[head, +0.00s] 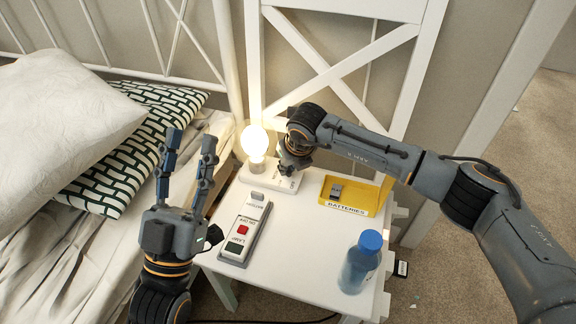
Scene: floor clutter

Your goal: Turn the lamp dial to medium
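The lamp has a glowing round bulb (254,141) on a white base (258,179) at the back of the white bedside table. My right gripper (290,167) points down over the right end of this base. The dial is hidden behind it, and I cannot tell whether the fingers touch it or how far apart they are. My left gripper (190,142) is open and empty, with its two fingers pointing up beside the bed, left of the table.
A yellow battery tray (376,191) is at the back right. A blue-capped bottle (358,268) stands at the front right. The table's middle is clear.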

